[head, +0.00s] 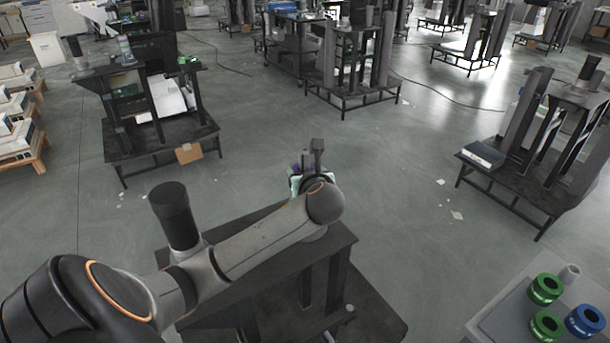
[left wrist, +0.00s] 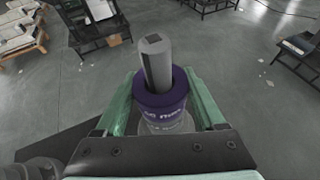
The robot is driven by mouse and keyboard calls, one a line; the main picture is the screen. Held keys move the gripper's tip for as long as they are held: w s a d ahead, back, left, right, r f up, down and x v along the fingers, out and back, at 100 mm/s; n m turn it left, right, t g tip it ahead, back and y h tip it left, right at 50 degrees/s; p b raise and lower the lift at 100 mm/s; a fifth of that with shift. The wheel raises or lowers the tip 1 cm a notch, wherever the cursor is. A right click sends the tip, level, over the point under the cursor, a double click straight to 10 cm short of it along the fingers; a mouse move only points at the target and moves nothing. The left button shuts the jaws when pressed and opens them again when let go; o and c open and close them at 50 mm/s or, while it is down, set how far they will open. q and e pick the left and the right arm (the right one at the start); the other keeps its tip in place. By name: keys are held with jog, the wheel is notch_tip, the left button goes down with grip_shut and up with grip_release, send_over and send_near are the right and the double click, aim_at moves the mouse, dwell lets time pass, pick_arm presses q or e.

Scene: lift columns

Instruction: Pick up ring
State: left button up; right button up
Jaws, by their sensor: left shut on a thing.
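A purple ring (left wrist: 165,97) with pale lettering sits around an upright grey peg (left wrist: 155,62) in the left wrist view. My left gripper (left wrist: 163,88) has its green fingers on either side of the ring and is shut on it. In the head view, my left gripper (head: 309,180) is at the far side of the near dark stand, and only a small bit of purple shows beside the peg (head: 317,152). The ring's lower part is partly hidden by the gripper. My right gripper is not in view.
The near dark stand (head: 341,241) lies under my left arm. Green rings (head: 545,288) and a blue ring (head: 586,321) lie on a grey surface (head: 496,316) at the lower right. Other stands are around, with open grey floor between.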

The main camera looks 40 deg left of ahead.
pick_arm(q)
grip_shut()
jog(key=shift+r, duration=0.15)
notch_tip(320, 180, up, 18)
dwell(0.6)
